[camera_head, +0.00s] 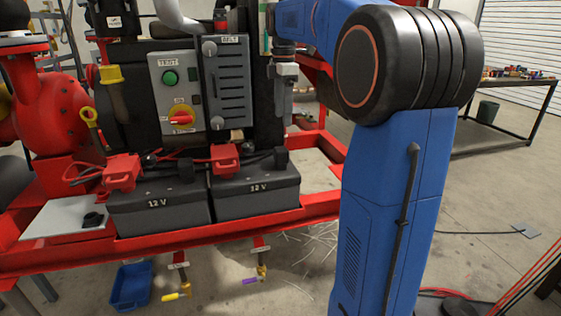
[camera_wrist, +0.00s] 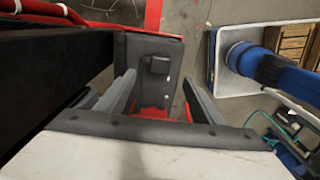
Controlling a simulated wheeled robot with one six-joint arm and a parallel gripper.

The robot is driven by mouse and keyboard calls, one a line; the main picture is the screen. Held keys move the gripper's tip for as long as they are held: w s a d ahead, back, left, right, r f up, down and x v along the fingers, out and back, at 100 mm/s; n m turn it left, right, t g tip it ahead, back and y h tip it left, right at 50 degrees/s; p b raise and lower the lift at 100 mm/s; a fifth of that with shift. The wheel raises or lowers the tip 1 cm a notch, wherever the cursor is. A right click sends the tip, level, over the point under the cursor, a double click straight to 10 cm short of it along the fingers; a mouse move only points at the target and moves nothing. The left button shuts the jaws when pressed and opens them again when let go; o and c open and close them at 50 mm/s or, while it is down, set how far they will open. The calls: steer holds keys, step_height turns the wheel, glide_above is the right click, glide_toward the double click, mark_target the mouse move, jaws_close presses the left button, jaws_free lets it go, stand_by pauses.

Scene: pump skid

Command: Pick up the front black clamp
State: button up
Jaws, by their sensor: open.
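Two black clamps sit on the dark 12 V batteries in the head view: one on the left battery (camera_head: 187,172) and one on the right battery (camera_head: 281,158). I cannot tell for sure which is the front one. In the wrist view a black clamp (camera_wrist: 160,65) sits on a dark battery top (camera_wrist: 140,48), ahead of and between my fingers. My gripper (camera_wrist: 159,80) is open and empty, its fingers apart on either side of this view's middle. In the head view my gripper (camera_head: 285,105) points down above the right battery, apart from the clamp.
Red clamps (camera_head: 122,172) (camera_head: 224,158) with cables sit on the batteries. A grey control box (camera_head: 175,90) and louvred panel (camera_head: 229,85) stand behind them. The red skid rail (camera_head: 150,245) runs along the front. A blue bin (camera_head: 131,286) is on the floor.

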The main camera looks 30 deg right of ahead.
glide_above(281, 148)
steer(key=f, duration=0.5)
steer(key=shift+s+d+f, duration=0.15)
steer(key=shift+d+f, duration=0.1)
steer(key=shift+a+f, duration=0.2)
steer(key=shift+f, duration=1.15)
steer(key=shift+a+f, duration=0.15)
steer(key=shift+f, duration=1.2)
steer(key=c, duration=1.4)
steer(key=shift+o, duration=0.2)
step_height(281, 148, up, 10)
